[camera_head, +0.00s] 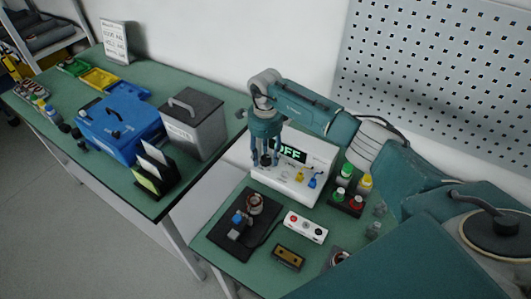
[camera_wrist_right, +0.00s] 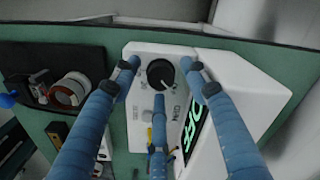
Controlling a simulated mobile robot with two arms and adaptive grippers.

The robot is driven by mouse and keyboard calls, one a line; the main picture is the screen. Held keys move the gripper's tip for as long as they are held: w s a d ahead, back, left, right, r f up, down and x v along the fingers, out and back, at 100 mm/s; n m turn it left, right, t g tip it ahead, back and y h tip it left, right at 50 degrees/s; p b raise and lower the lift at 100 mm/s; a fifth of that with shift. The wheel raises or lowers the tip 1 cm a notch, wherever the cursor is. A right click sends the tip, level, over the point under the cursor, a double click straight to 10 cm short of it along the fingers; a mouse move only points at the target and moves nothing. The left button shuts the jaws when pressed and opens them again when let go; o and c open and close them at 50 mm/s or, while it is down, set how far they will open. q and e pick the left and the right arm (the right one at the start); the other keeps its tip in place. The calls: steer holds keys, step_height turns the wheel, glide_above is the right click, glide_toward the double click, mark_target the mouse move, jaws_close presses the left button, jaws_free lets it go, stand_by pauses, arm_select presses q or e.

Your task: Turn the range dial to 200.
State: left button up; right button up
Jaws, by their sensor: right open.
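The white tester (camera_head: 276,182) stands on the green bench, and its display (camera_head: 291,151) reads OFF in green. Its black range dial (camera_wrist_right: 161,73) shows in the right wrist view on the white face; the scale marks around it are too small to read. My right gripper (camera_wrist_right: 160,80) is open, its three blue fingers spread around the dial with space visible between fingertips and knob. In the head view my right gripper (camera_head: 266,158) points down at the tester's left end and partly hides the dial. My left gripper is not in view.
A wound stator (camera_head: 254,203) sits on a black plate in front of the tester. A white box with buttons (camera_head: 305,227) and a brown block (camera_head: 288,257) lie nearby. Bottles with green, yellow and red caps (camera_head: 347,170) stand right of the tester. Another bench holds a blue case (camera_head: 118,128).

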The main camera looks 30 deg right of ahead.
steer(key=shift+f, duration=0.1)
steer(key=shift+c, duration=0.6)
jaws_close()
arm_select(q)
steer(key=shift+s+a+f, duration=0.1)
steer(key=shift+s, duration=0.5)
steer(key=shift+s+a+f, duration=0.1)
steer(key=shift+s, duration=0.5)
